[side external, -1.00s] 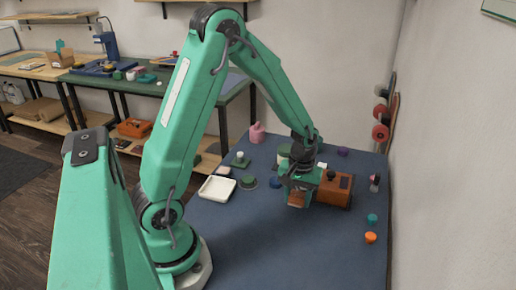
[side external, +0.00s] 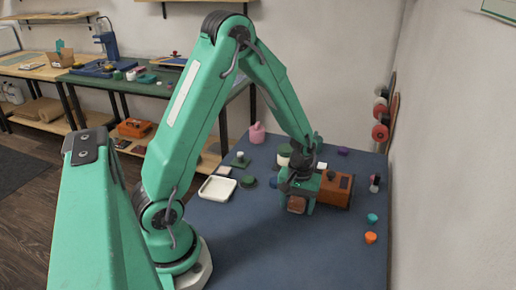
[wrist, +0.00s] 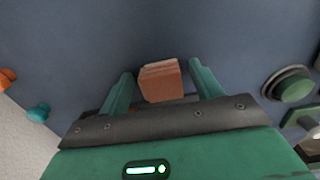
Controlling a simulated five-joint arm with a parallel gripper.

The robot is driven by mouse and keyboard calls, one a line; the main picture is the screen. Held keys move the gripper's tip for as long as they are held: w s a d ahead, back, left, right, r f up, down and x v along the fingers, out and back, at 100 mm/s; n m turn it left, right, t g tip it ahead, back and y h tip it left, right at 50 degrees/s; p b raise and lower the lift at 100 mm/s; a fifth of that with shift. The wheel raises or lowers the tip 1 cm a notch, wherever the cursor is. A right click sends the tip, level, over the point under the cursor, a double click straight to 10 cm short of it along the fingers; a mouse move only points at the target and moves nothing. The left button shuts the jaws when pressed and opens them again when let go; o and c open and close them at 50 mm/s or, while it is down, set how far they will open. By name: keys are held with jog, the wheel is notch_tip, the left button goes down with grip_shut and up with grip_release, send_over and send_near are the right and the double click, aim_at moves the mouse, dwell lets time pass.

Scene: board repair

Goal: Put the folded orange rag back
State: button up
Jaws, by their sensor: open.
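The folded orange rag (side external: 296,205) shows as a small brownish-orange block on the dark blue mat (side external: 255,250). In the wrist view the rag (wrist: 160,85) sits between the two green fingers, with a visible gap on each side. My gripper (side external: 303,200) is low over the mat at the rag, beside a brown box. The gripper (wrist: 163,84) is open in the wrist view, its fingers apart around the rag. The gripper body hides the near part of the rag there.
The brown box (side external: 338,190) stands right of my gripper. A white tray (side external: 217,188) and a dark green round piece (side external: 248,182) lie to the left. Teal (side external: 372,218) and orange (side external: 370,237) caps are at right. The front of the mat is clear.

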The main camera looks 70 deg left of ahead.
aim_at(297, 202)
jog(key=shift+r, duration=0.15)
notch_tip(297, 202, up, 12)
dwell(0.8)
dwell(0.5)
jog(key=s+d+r+m+t, duration=0.3)
jog(key=s+r+m, duration=0.1)
jog(key=s+r, duration=0.2)
jog(key=s+d+r+m+t, duration=0.2)
jog(key=s+r+m, duration=0.3)
jog(key=s, duration=0.3)
jog(key=shift+d+r+t, duration=0.4)
jog(key=shift+r, duration=0.3)
